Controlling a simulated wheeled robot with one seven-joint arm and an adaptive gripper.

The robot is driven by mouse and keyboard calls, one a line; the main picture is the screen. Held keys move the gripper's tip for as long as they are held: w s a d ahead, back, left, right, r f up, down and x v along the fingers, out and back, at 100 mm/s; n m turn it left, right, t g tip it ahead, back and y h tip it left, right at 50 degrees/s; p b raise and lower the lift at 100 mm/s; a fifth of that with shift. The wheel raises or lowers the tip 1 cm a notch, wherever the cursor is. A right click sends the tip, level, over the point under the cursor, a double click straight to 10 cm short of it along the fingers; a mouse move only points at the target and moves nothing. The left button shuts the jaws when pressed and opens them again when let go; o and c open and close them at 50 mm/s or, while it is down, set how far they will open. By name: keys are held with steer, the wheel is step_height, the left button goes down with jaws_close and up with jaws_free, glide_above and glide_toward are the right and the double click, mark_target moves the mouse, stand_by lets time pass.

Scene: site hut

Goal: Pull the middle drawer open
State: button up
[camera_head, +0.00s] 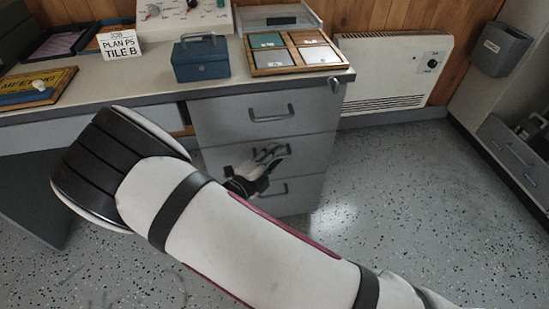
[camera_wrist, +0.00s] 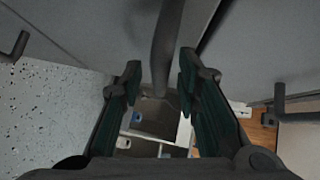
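The grey drawer unit (camera_head: 230,118) stands under the desk with three drawers stacked. The middle drawer (camera_head: 310,152) looks about flush with the others; a small gap is hard to judge. My gripper (camera_head: 275,154) is at the middle drawer's front and partly covers its handle (camera_head: 286,149). In the wrist view, my gripper (camera_wrist: 160,62) has its two fingers apart, one on each side of the dark handle bar (camera_wrist: 168,45). A space shows between each finger and the bar.
The desk top (camera_head: 130,79) holds a blue box (camera_head: 201,60), a wooden tray of tiles (camera_head: 335,68) and a sign (camera_head: 120,46). A key or knob (camera_head: 333,86) sits at the desk edge. A white heater (camera_head: 395,70) stands behind. Speckled floor (camera_head: 400,200) is free right of the drawers.

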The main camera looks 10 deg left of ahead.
jaws_close()
steer(key=shift+s, duration=0.1)
steer(key=s+d+p, duration=0.3)
steer(key=s, duration=0.7)
steer(key=s+d+p, duration=0.3)
steer(key=s, duration=0.7)
steer(key=s+d+p, duration=0.2)
steer(key=s+p, duration=0.2)
steer(key=s, duration=0.6)
steer(key=shift+s+d, duration=0.25)
steer(key=shift+d, duration=0.15)
jaws_free()
steer(key=shift+a, duration=0.1)
